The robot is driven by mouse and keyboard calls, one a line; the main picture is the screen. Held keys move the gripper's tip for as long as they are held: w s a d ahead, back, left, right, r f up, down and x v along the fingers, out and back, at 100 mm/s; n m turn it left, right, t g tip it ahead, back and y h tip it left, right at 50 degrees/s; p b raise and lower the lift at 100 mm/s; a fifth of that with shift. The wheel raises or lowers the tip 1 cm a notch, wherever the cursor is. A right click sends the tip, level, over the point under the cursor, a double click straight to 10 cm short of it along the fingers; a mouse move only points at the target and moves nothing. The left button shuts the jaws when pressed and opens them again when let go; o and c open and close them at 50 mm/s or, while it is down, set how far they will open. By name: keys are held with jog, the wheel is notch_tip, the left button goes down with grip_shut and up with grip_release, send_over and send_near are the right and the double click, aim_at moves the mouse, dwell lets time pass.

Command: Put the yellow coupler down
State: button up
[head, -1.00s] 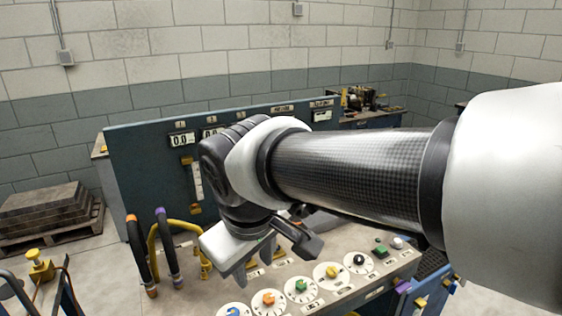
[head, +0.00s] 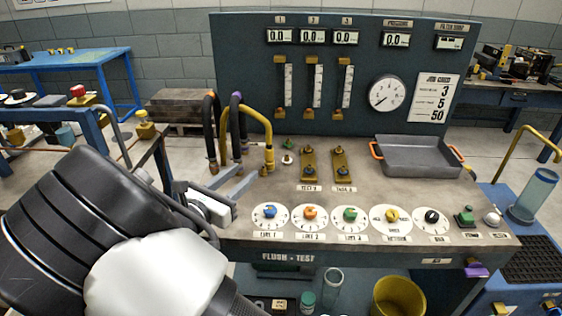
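The yellow coupler (head: 269,158) is at the lower end of a bent yellow hose, which hangs down at the left of the flush-test bench (head: 370,185). Its end is at or just above the bench top; I cannot tell if it touches. My gripper (head: 238,180) is low over the bench's left end, to the left of and below the coupler in the picture. Its two grey fingers look apart, with nothing seen between them. The fingers point up and right, and the coupler shows clear of them. Part of the gripper is hidden behind my wrist.
Black hoses with orange (head: 211,130) and purple (head: 237,130) ends stand beside the yellow one. Two brass test plates (head: 309,168), a grey tray (head: 416,155) and a row of knobs (head: 310,213) are on the bench. Bare bench top lies between them.

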jog(key=shift+a+f+n+t, duration=0.3)
jog(key=shift+a+n+t, duration=0.15)
jog(key=shift+a, duration=0.25)
jog(key=shift+w+y, duration=0.25)
jog(key=shift+y, duration=0.05)
jog(key=b, duration=0.3)
send_near(268, 146)
jog(key=x, duration=0.5)
jog(key=shift+w+a+f, duration=0.25)
jog(key=shift+w+a, duration=0.05)
jog(key=shift+a, duration=0.1)
jog(key=x, duration=0.2)
jog(key=b+x, duration=0.1)
jog(key=x, duration=0.2)
jog(key=shift+s+d+r, duration=0.2)
jog(key=shift+d, duration=0.2)
jog(key=shift+w+d, duration=0.15)
jog(key=shift+w, duration=0.25)
jog(key=shift+r, duration=0.1)
grip_shut()
